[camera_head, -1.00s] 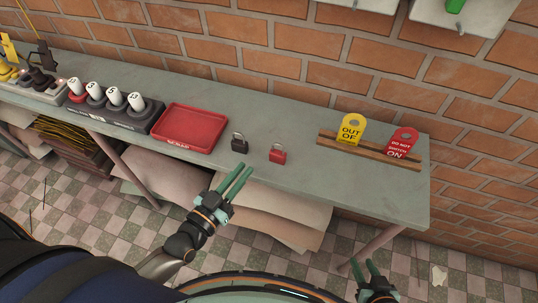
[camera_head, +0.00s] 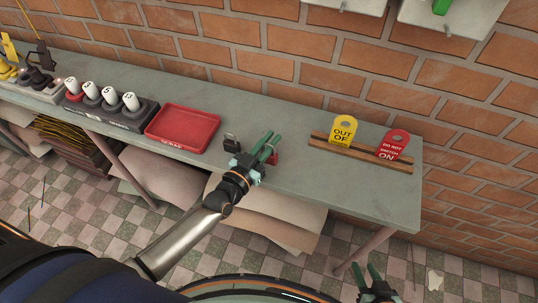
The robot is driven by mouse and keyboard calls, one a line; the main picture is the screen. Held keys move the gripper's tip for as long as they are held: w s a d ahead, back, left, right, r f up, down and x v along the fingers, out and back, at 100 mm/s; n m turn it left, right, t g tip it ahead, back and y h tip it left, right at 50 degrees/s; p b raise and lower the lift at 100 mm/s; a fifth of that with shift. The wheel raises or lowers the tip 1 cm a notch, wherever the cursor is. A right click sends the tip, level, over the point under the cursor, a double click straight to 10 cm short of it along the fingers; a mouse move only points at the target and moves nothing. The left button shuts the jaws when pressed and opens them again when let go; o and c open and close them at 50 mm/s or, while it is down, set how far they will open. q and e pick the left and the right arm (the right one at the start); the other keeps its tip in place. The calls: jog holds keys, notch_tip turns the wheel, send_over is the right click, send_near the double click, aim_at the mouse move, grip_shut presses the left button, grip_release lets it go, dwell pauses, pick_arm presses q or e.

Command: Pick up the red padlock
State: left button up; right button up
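The red padlock (camera_head: 273,158) stands on the grey table near its front edge, partly covered by my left gripper (camera_head: 269,144). The gripper's two green fingers reach over the table at the padlock's left and show a narrow gap between them. I cannot tell whether they touch the padlock. A black padlock (camera_head: 231,143) stands just left of the gripper. My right gripper (camera_head: 371,273) is low at the right, in front of the table, with its fingers apart and nothing between them.
A red tray (camera_head: 183,129) lies left of the padlocks. A wooden rack (camera_head: 368,155) holds a yellow tag (camera_head: 342,130) and a red tag (camera_head: 393,145) to the right. A black holder with white-topped pieces (camera_head: 112,115) stands further left. The table (camera_head: 305,180) is clear between padlocks and rack.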

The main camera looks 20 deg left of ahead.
pick_arm(q)
jog(key=shift+w, duration=0.15)
grip_shut()
jog(key=shift+r, duration=0.15)
dwell(1.5)
